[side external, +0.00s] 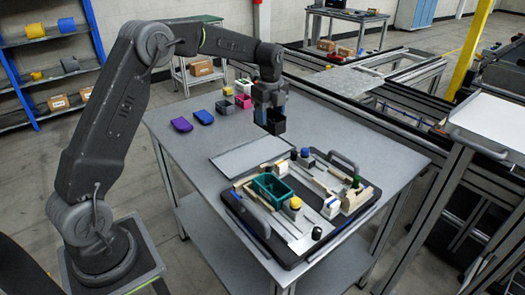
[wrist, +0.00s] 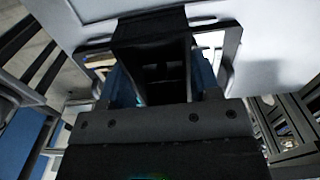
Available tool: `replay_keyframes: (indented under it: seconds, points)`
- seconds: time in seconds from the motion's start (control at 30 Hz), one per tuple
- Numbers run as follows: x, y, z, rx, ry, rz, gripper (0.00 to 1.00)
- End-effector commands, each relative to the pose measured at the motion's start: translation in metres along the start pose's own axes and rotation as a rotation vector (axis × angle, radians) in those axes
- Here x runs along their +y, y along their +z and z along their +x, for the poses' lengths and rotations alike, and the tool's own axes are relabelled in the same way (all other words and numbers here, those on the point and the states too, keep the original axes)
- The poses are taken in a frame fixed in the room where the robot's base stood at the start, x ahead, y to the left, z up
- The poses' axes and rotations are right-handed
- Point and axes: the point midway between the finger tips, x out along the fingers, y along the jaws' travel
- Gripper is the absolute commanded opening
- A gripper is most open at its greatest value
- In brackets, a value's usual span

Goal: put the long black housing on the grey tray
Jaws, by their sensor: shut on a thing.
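The long black housing (side external: 273,122) hangs from my gripper (side external: 269,104), above the table and clear of its top. In the wrist view the housing (wrist: 152,35) sits between two blue finger pads, and my gripper (wrist: 160,85) is shut on it. The housing hides much of what lies beyond it there. The grey tray (side external: 250,156) is a flat, pale rectangle on the table, with nothing on it. It lies in front of and below the held housing in the side view, apart from it.
A dark pallet fixture (side external: 258,220) with handles stands just in front of the tray, holding a green bin (side external: 271,188) and several small parts. Purple (side external: 181,125), blue (side external: 204,117) and pink (side external: 243,101) pieces lie along the table's back left. The table's right side is clear.

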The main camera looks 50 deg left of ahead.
Motion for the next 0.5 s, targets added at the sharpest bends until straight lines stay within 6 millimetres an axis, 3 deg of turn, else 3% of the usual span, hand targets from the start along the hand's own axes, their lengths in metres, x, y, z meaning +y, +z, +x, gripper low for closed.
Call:
replay_keyframes:
  seconds: [0.03,0.2,0.33,0.5]
  points:
    - [0.006,0.027,0.003,0.0,0.001,-0.011,0.31]
    - [0.026,0.094,0.01,0.0,-0.001,-0.007,0.31]
    - [0.04,0.126,0.013,0.0,-0.001,-0.004,0.31]
    - [0.044,0.139,0.019,0.0,-0.001,0.003,0.31]
